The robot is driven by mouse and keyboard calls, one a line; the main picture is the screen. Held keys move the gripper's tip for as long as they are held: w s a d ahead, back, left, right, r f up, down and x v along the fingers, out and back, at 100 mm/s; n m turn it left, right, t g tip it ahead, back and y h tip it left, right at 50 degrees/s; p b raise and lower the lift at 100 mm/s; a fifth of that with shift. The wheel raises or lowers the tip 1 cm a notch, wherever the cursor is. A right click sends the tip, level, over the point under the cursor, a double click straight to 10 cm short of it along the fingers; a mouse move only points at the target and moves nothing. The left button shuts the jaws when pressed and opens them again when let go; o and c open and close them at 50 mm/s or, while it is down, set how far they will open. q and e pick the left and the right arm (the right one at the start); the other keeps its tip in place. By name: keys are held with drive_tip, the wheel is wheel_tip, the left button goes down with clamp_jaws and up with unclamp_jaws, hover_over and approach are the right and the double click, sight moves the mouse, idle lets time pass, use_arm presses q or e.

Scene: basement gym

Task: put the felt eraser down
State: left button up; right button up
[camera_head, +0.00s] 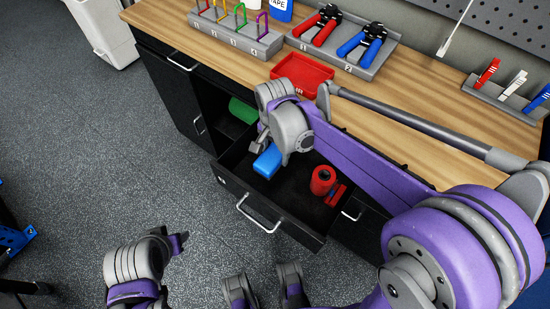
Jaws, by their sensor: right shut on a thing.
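The felt eraser (267,161) is a blue block at the left part of the open black drawer (260,215). My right gripper (263,150) reaches in from the right, pointing down, and is shut on the eraser's upper end. Part of the eraser is hidden by the gripper. I cannot tell whether its lower end touches the drawer floor. My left gripper (265,287) is at the bottom edge, cut off, its two grey fingers apart with nothing seen between them.
A red roll-shaped thing (323,180) is in the drawer's right part. A green thing (243,111) lies in the open cabinet space behind. On the wooden bench (165,20) are a red tray (302,77) and a holder with pliers (350,55). The drawer's middle looks clear.

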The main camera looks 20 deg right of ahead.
sight(275, 159)
drive_tip(key=shift+f, duration=1.6)
drive_tip(key=shift+b, duration=0.3)
drive_tip(key=shift+f, duration=0.2)
drive_tip(key=o, duration=1.3)
drive_tip(key=shift+r, duration=0.1)
drive_tip(key=shift+r, duration=0.25)
wheel_tip(275, 159, up, 12)
drive_tip(key=shift+f+p, duration=0.1)
drive_tip(key=shift+p, duration=0.95)
drive_tip(key=shift+s, duration=0.1)
